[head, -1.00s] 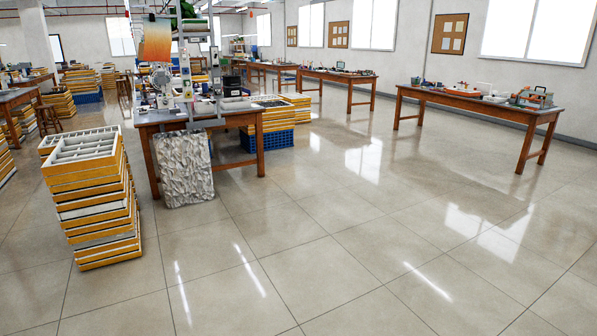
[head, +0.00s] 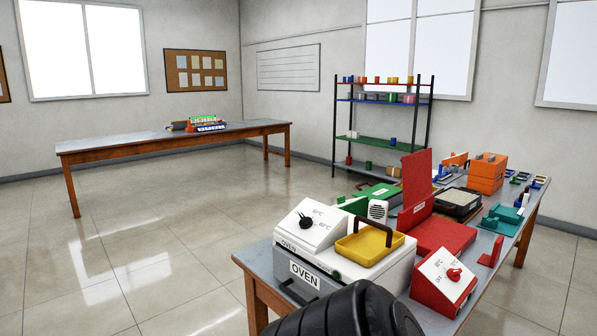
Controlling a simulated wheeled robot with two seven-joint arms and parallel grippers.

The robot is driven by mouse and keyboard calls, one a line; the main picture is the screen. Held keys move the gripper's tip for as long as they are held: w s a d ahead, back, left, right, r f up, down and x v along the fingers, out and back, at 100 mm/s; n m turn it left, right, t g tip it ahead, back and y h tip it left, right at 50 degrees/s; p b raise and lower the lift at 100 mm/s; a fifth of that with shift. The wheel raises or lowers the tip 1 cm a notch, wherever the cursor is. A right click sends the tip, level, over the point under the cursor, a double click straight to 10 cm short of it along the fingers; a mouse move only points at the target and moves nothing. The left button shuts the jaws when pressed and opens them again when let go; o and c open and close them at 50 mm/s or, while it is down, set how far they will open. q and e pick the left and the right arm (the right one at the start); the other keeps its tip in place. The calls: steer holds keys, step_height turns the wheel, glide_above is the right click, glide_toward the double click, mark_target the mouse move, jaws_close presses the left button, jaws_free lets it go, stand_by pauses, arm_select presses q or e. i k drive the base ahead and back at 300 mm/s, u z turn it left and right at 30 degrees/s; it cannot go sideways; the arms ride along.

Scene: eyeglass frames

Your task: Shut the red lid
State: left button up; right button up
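The red lid (head: 416,178) stands open and nearly upright at the left edge of a flat red base (head: 442,235) on the workbench at right.
A white oven (head: 340,268) with a yellow handled tray (head: 370,243) stands left of the red base. An orange case (head: 488,173) and a green holder (head: 502,219) lie farther right. A shelf rack (head: 385,100) stands behind. Open floor (head: 160,270) lies left.

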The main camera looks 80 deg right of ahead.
mark_target(417, 167)
steer(key=z, duration=1.05)
steer(key=i, duration=3.2)
steer(key=z, duration=2.95)
steer(key=k, duration=1)
steer(key=u, duration=1.6)
steer(key=i, duration=0.8)
steer(key=z, duration=0.4)
steer(key=i, duration=2.65)
steer(key=z, duration=0.8)
